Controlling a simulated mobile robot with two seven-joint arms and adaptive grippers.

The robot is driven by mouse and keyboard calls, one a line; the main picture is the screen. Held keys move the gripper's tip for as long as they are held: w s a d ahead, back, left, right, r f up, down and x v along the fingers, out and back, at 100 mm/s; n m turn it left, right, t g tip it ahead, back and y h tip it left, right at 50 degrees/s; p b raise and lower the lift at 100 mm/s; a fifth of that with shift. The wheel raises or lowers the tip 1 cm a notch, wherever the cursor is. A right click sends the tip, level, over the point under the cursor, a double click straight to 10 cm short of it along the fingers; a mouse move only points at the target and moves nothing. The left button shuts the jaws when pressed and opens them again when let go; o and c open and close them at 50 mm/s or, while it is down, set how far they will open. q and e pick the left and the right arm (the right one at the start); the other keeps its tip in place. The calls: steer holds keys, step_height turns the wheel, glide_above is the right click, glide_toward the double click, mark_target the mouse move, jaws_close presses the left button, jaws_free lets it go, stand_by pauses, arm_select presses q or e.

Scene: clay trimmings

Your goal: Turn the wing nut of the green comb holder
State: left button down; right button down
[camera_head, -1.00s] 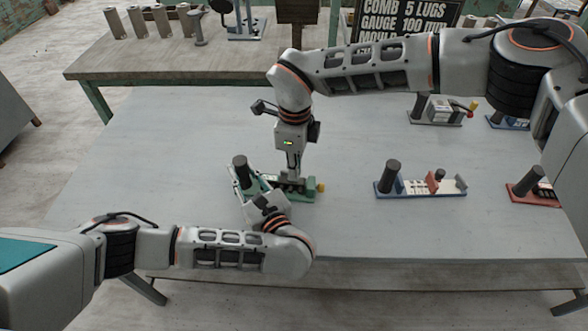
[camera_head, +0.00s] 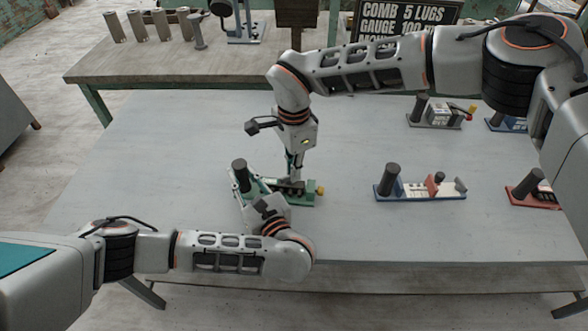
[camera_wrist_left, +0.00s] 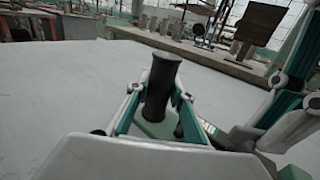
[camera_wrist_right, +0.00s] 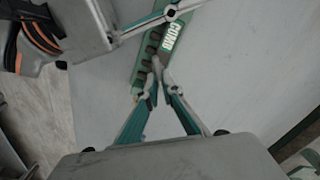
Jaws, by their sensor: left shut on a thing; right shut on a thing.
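The green comb holder (camera_head: 306,201) lies on the grey table, with a dark upright handle (camera_head: 239,170) at its left end and a yellow knob (camera_head: 320,190) at its right end. My left gripper (camera_wrist_left: 160,98) is shut on the handle, one finger on each side of it. My right gripper (camera_head: 294,180) points down over the holder's bar. In the right wrist view its fingertips (camera_wrist_right: 156,90) meet at the edge of the green bar marked COMB (camera_wrist_right: 173,40). The wing nut is hidden between or under these fingertips.
A bench (camera_head: 150,63) with several grey cylinders is at the back. The table's left part is clear.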

stand_by(0.3)
steer(key=c, duration=2.2)
jaws_free()
steer(key=shift+r, duration=0.1)
step_height(320, 180, up, 12)
steer(key=shift+f, duration=0.1)
arm_select(q)
steer(key=c, duration=1.7)
jaws_free()
